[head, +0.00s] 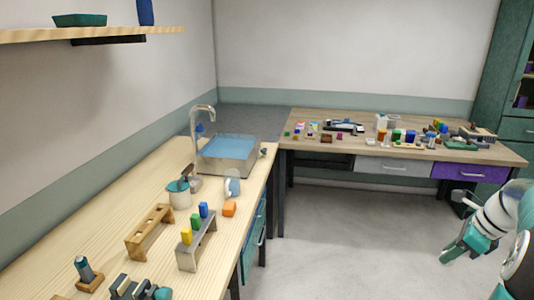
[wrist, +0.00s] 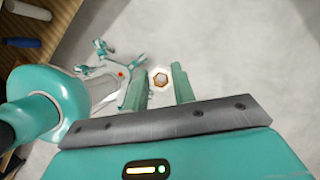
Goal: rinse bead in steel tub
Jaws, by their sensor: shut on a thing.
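The steel tub (head: 226,168) stands at the far end of the wooden counter on the left in the head view. It is a square metal basin with blue water (head: 228,147), and a tall curved tap (head: 203,112) rises beside it. My gripper (wrist: 159,82) shows in the wrist view with its two teal fingers closed around a small hexagonal bead (wrist: 160,78). The gripper is over grey floor, away from the tub. In the head view my arm is at the right edge; the bead cannot be made out there.
The back table (head: 345,142) is crowded with small items. Grey floor (head: 350,235) between them is clear.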

